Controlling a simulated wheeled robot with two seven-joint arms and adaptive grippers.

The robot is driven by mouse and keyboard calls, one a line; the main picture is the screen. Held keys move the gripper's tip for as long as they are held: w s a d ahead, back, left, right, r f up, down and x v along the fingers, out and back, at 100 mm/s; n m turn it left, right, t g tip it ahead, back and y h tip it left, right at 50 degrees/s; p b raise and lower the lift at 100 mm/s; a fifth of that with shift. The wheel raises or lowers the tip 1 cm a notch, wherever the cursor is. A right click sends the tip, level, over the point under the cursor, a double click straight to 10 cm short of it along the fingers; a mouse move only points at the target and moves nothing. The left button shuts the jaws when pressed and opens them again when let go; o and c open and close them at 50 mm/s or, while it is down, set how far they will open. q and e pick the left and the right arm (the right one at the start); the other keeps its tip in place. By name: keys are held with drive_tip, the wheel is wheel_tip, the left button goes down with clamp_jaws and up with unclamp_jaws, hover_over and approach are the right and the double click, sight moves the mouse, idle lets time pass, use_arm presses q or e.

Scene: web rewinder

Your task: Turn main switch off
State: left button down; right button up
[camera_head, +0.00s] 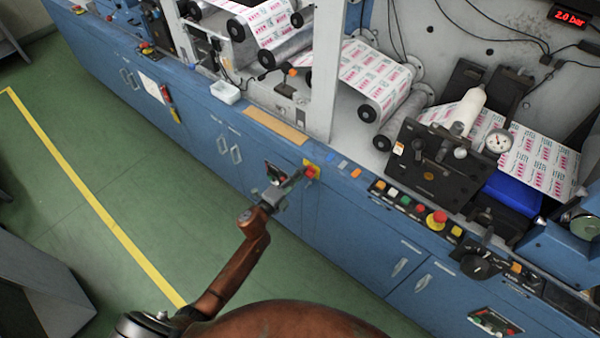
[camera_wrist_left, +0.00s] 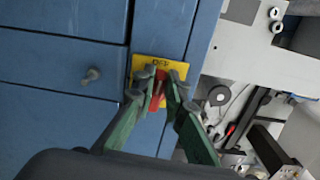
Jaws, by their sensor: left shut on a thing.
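The main switch is a red knob on a yellow plate (camera_wrist_left: 172,66) on the blue cabinet front. Lettering that looks like "OFF" is at the plate's upper edge in the left wrist view. In the head view the switch (camera_head: 311,170) shows just beyond my left gripper (camera_head: 296,178). In the left wrist view my left gripper (camera_wrist_left: 160,92) has its two fingers on either side of the red knob (camera_wrist_left: 157,88) and is shut on it. The fingers hide part of the knob. My right gripper is not in view.
The blue cabinet (camera_head: 340,215) of the machine runs diagonally across the head view. A row of buttons with a red emergency stop (camera_head: 437,219) lies to the right. Printed web rolls (camera_head: 375,80) are above. Green floor (camera_head: 120,160) is free at left.

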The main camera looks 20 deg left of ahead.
use_arm(q)
drive_tip(key=shift+f+n, duration=0.15)
drive_tip(key=shift+n, duration=0.35)
drive_tip(key=c, duration=2)
unclamp_jaws()
drive_tip(key=shift+o, duration=0.2)
drive_tip(key=v, duration=1.2)
